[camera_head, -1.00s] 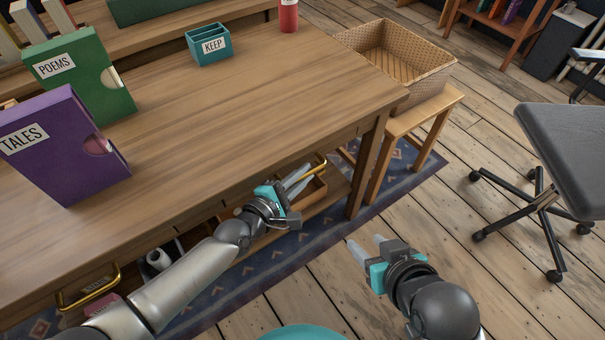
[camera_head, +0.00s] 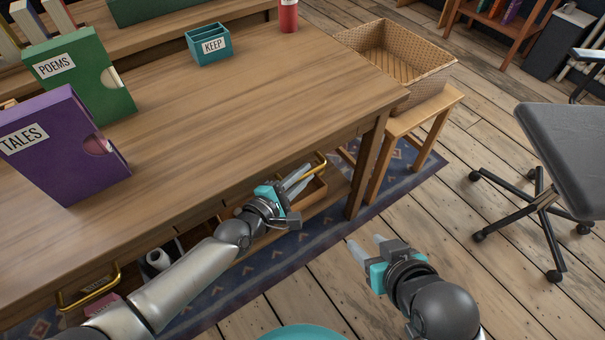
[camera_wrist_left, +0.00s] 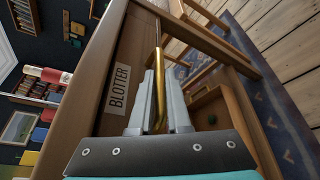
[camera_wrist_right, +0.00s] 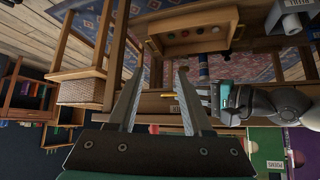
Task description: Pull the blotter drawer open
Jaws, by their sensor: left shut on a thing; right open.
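The blotter drawer shows in the left wrist view, with its BLOTTER label (camera_wrist_left: 118,88) on the wooden front. Its brass handle (camera_wrist_left: 158,75) runs between the fingers of my left gripper (camera_wrist_left: 162,95), which is shut on it. In the head view the handle (camera_head: 320,162) sits under the desk's front edge at the right, and my left gripper (camera_head: 298,178) reaches it from the left. I see no clear gap around the drawer front. My right gripper (camera_head: 367,248) is open and empty, over the floor in front of the desk.
An open wooden tray (camera_wrist_left: 237,115) with small round things lies below the drawer. A wicker basket (camera_head: 430,85) stands on a stool (camera_head: 440,106) right of the desk. An office chair (camera_head: 565,150) stands further right. The TALES (camera_head: 65,150) and POEMS (camera_head: 85,80) boxes stand on the desk.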

